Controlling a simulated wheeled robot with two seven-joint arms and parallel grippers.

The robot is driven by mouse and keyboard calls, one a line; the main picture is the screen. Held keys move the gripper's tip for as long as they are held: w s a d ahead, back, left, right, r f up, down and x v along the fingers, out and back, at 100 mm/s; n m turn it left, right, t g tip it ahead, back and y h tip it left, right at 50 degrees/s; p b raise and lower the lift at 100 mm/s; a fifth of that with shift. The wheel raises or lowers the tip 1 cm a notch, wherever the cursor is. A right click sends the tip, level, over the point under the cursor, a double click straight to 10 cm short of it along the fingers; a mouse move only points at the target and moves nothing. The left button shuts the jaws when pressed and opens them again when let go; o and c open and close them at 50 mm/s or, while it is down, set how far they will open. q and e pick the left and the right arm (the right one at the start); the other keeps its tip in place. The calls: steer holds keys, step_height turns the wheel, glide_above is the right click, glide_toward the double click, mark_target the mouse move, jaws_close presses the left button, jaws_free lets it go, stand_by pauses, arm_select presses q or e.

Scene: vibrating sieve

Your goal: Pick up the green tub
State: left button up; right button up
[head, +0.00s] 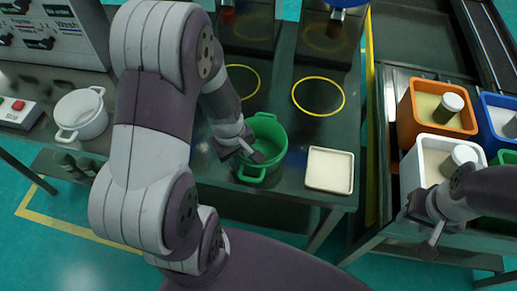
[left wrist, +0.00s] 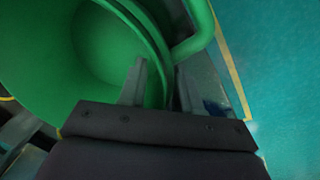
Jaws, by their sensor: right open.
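The green tub (head: 270,137) stands upright on the dark table in the head view, a handle at its front and another at its back. My left gripper (head: 240,157) is at the tub's left rim. In the left wrist view, the tub's green inside (left wrist: 100,45) fills the upper left. One finger of my left gripper (left wrist: 158,85) is inside the tub and the other is outside, close together with the wall between them. My right gripper (head: 417,232) is open and empty, in front of the white bin at the right.
A white tray (head: 329,170) lies just right of the tub. A white pot (head: 81,115) stands at the left. Yellow rings (head: 319,96) mark the table behind. Orange (head: 436,110), white (head: 412,172) and blue (head: 497,118) bins stand at the right, with jars inside.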

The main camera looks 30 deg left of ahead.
arm_select(q)
jaws_close()
steer(key=shift+r, duration=0.1)
